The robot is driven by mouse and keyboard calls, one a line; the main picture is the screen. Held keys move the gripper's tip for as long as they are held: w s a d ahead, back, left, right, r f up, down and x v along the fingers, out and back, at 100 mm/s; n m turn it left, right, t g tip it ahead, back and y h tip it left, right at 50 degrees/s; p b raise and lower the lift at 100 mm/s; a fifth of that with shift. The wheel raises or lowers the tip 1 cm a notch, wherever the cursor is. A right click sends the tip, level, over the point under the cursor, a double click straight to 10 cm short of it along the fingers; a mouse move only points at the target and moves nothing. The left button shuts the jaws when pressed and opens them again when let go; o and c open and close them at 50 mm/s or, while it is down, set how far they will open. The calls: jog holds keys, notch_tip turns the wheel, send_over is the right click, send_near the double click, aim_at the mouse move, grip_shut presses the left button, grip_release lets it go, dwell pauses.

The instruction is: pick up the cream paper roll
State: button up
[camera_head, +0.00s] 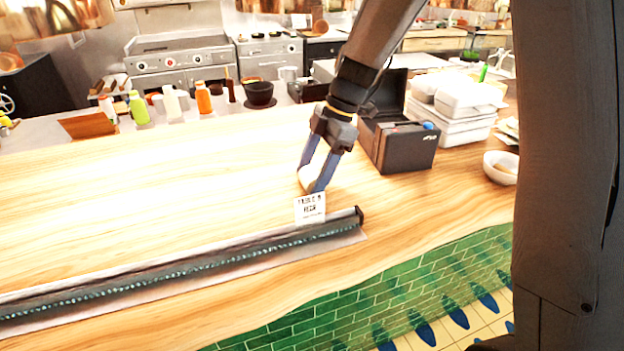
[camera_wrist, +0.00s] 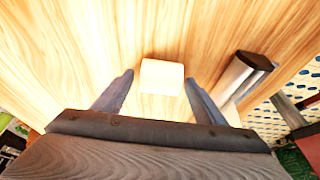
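The cream paper roll (camera_wrist: 161,76) shows as a small pale block on the wooden counter in the wrist view, between my two fingers. In the head view it is a small pale shape (camera_head: 305,181) at my fingertips, partly hidden by a finger. My gripper (camera_head: 314,176) points down at the counter. In the wrist view my gripper (camera_wrist: 160,82) is open, with a finger on each side of the roll and a visible gap on both sides.
A long metal rail (camera_head: 180,267) lies along the counter's front edge, with a white printed card (camera_head: 310,208) at its right end. A black box (camera_head: 402,146) stands right of my gripper, near stacked white containers (camera_head: 464,115) and a white bowl (camera_head: 500,168). The counter's left is clear.

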jog(key=c, duration=1)
jog(key=shift+r, duration=0.1)
